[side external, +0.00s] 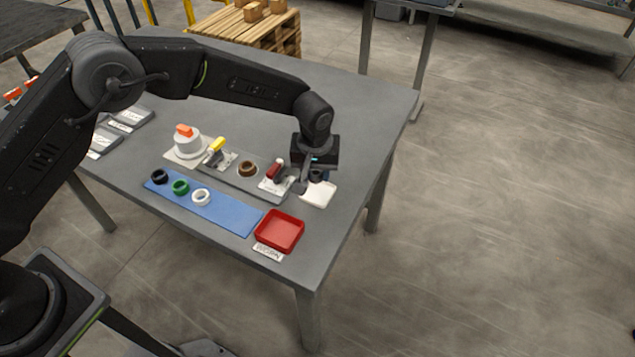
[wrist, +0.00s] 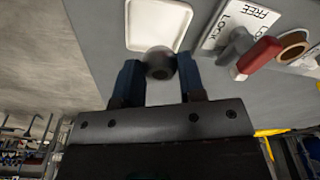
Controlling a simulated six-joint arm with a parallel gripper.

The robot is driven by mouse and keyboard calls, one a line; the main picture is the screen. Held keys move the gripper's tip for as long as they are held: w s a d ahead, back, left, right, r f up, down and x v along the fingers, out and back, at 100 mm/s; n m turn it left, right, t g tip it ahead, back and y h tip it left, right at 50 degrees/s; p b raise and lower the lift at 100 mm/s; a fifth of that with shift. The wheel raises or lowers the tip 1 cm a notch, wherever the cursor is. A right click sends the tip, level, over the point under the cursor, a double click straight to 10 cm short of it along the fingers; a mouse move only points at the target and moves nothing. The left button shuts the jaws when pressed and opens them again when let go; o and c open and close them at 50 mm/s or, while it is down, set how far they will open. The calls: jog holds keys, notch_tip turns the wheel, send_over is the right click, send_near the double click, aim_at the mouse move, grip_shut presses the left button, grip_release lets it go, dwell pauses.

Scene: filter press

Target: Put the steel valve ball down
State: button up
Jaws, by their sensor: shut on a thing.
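The steel valve ball (wrist: 160,63) is a dark grey sphere between the two fingers of my gripper (wrist: 159,77) in the wrist view. My gripper is shut on it. In the side view my gripper (side external: 314,175) points down at the right part of the grey table, and the ball there is small and partly hidden. A shallow white tray (side external: 318,195) lies under and just in front of my gripper. In the wrist view the tray (wrist: 140,42) is empty where it shows, and the ball overlaps its near edge. I cannot tell the ball's height above it.
A red-handled clamp (side external: 274,170) on a LOCK/FREE plate stands close left of my gripper. A brown ring (side external: 247,169) and a yellow-handled clamp (side external: 217,145) are further left. A blue mat (side external: 230,216) with three rings and a red tray (side external: 280,231) lie in front.

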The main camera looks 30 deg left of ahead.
aim_at(318, 194)
jog(key=shift+d+f, duration=0.15)
jog(key=shift+d, duration=0.05)
jog(key=shift+f, duration=1.95)
jog(key=shift+f, duration=0.1)
jog(key=o, duration=1)
jog(key=shift+d, duration=0.1)
jog(key=shift+w, duration=0.1)
